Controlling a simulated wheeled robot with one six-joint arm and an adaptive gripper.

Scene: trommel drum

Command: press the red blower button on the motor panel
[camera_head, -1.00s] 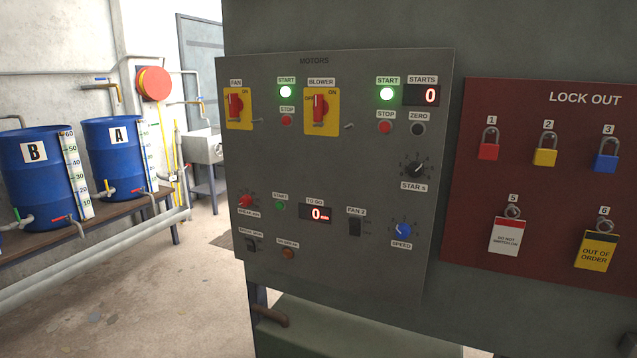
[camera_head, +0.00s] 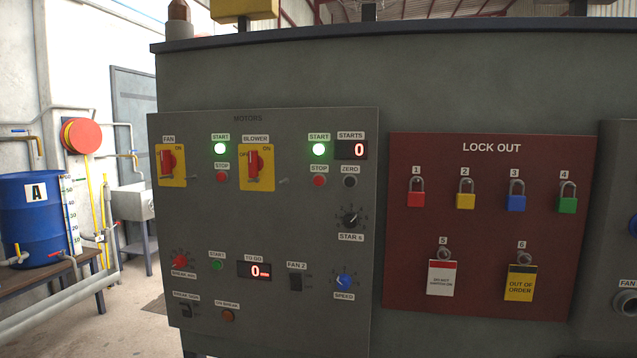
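The grey motor panel (camera_head: 205,240) is mounted on the front of a grey cabinet, left of centre. The blower row has a red rotary switch on a yellow plate (camera_head: 256,167) under the BLOWER label. Right of it is a lit green START button (camera_head: 319,149). Below that is a red button (camera_head: 319,181) labelled STOP. The fan row to the left has its own yellow-plated switch (camera_head: 171,165), a lit green START button (camera_head: 220,148) and a red STOP button (camera_head: 222,177). My gripper is not in view.
A black ZERO button (camera_head: 350,182) sits right beside the blower's red button, below a red display (camera_head: 351,150) reading 0. A dark red lock-out board (camera_head: 420,270) with padlocks hangs to the right. A blue drum (camera_head: 35,225) and pipes stand at the left.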

